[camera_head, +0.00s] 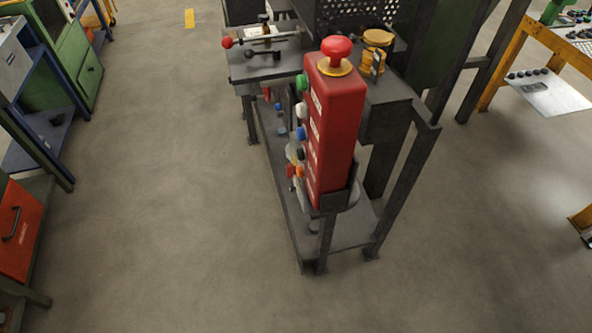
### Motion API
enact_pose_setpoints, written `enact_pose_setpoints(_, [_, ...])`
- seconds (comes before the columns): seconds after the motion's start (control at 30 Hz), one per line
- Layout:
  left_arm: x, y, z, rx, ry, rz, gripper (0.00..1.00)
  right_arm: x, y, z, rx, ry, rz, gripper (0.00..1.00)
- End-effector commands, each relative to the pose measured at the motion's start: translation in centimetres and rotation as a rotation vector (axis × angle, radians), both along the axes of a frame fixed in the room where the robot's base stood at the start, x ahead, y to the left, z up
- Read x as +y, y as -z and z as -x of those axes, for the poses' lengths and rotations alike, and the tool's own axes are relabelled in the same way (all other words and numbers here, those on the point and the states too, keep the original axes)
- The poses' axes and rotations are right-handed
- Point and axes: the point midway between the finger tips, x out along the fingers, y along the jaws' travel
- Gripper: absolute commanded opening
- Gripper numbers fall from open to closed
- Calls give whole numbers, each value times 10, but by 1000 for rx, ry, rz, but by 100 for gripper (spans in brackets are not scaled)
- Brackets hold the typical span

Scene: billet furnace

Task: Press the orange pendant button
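The red pendant box (334,130) stands upright near the middle of the view, with its button face turned to the left and seen at a steep angle. The orange button (299,172) is low on that face, below a black button (301,154). A red piece (290,171) shows right beside the orange button. Above are a blue button (300,133), a white button (301,110) and a green button (302,82). A large red mushroom knob (336,49) on a yellow ring tops the box. Neither of my grippers is in view.
An orange drawer (20,230) and green cabinet (62,45) are at left. A yellow-framed bench (500,65) is at right. The floor (170,200) left of the stand is clear.

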Motion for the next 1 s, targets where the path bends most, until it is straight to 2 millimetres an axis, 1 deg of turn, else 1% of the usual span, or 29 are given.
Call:
enact_pose_setpoints(0.03, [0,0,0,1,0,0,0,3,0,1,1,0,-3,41])
enact_pose_setpoints(0.07, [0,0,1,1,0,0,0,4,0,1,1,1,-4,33])
enact_pose_setpoints(0.1, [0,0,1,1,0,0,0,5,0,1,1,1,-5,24])
enact_pose_setpoints(0.17, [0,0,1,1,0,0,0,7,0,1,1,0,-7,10])
enact_pose_setpoints(0.2, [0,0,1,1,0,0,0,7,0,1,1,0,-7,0])
enact_pose_setpoints(1.0, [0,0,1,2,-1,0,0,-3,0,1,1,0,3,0])
